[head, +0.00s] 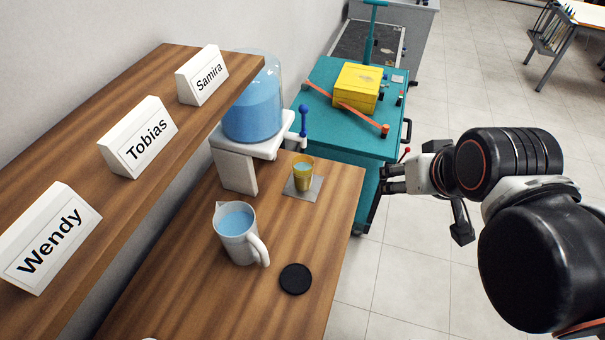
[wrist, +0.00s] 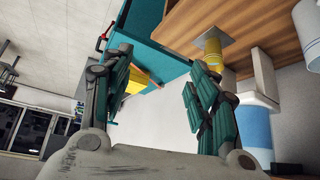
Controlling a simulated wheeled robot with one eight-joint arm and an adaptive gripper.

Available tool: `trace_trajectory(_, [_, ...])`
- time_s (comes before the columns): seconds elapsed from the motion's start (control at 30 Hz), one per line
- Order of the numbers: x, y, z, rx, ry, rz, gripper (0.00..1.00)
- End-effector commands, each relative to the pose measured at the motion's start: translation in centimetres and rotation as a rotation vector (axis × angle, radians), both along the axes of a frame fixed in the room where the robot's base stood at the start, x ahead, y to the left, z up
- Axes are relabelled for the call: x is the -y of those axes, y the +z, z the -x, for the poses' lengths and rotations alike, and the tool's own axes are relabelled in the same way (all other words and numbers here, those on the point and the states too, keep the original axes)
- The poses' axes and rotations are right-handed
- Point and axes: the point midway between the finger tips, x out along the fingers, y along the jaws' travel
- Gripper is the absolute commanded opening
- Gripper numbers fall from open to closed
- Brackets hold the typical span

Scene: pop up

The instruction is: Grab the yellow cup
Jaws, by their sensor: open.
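The yellow cup (head: 303,175) stands upright on a small grey square mat (head: 316,187) on the lower wooden table. It looks see-through, with blue liquid inside. My gripper (head: 384,180) is to the right of the cup, past the table's right edge, apart from it and empty. In the wrist view my gripper (wrist: 155,75) has its two fingers spread wide with nothing between them. The wrist view looks turned over; the yellow cup (wrist: 213,52) shows there beyond the right finger, which hides part of it.
A water dispenser (head: 252,112) stands behind the cup. A white pitcher (head: 238,240) and a black coaster (head: 295,279) are nearer on the wooden table (head: 185,290). A shelf with name signs (head: 139,137) is at left. A teal cabinet (head: 340,125) bears a yellow box (head: 357,88).

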Motion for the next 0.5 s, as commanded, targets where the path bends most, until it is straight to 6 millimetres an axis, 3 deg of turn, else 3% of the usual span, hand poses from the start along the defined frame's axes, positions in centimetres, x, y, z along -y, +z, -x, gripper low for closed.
trace_trajectory(0.17, [-1.2,0.3,-1.9,-0.013,0.064,0.003,0.68])
trace_trajectory(0.5, [-5.9,-0.8,-8.5,-0.046,0.323,0.013,0.68])
